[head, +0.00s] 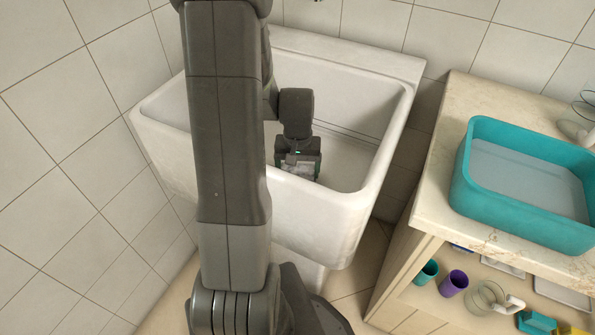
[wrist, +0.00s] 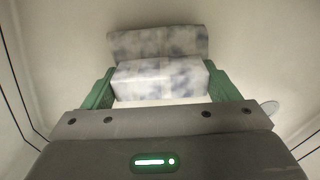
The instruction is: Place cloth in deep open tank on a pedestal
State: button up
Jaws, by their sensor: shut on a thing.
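The deep open tank (head: 399,103) is a white basin on a pedestal against the tiled wall. My gripper (head: 299,171) is down inside the tank, near its front wall. In the wrist view my gripper (wrist: 168,88) has its green fingers on either side of a folded white cloth with blue-grey blotches (wrist: 158,68). The cloth (head: 302,169) shows only in small part in the head view, partly hidden by the gripper. Pale basin surface lies below the cloth. I cannot tell whether the cloth touches it.
A counter (head: 455,100) stands to the right with a teal tray (head: 512,221) on it. Below are a green cup (head: 426,272), a purple cup (head: 453,283) and several small items. The tank's walls surround my gripper. A round drain (wrist: 269,108) shows at right in the wrist view.

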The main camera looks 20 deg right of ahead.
aim_at(298, 166)
jog(key=shift+f, duration=0.3)
jog(key=shift+f, duration=0.1)
jog(key=shift+f, duration=0.15)
jog(key=o, duration=0.9)
notch_tip(298, 166, up, 13)
jog(key=p, duration=0.2)
jog(key=shift+f+p, duration=0.2)
jog(key=shift+p, duration=0.1)
